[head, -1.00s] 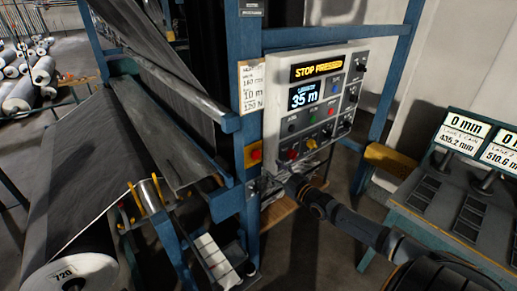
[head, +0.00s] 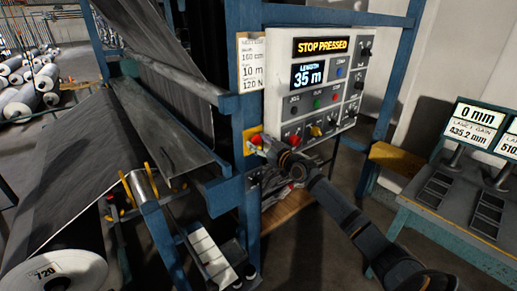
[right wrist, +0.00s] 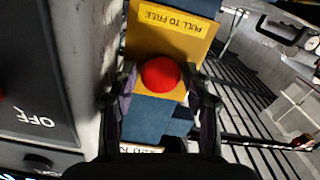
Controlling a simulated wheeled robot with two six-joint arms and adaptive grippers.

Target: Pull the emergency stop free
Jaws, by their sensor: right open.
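The emergency stop is a red round button (right wrist: 161,74) on a yellow plate (right wrist: 170,36) marked "PULL TO FREE". In the head view the red button (head: 256,140) is on the blue post, just left of the control panel (head: 330,85). My right gripper (right wrist: 161,80) is open, with one finger on each side of the button in the wrist view. I cannot tell whether the fingers touch it. In the head view my right gripper (head: 266,143) is beside the button, partly covering it. The panel display (head: 323,46) reads "STOP PRESSED". My left gripper is not in view.
The panel's edge is close beside my right gripper, with several knobs and buttons above my arm. A grey roll marked 720 (head: 60,272) is at lower left. A bench with displays (head: 455,215) stands at right. Bare floor lies between bench and machine.

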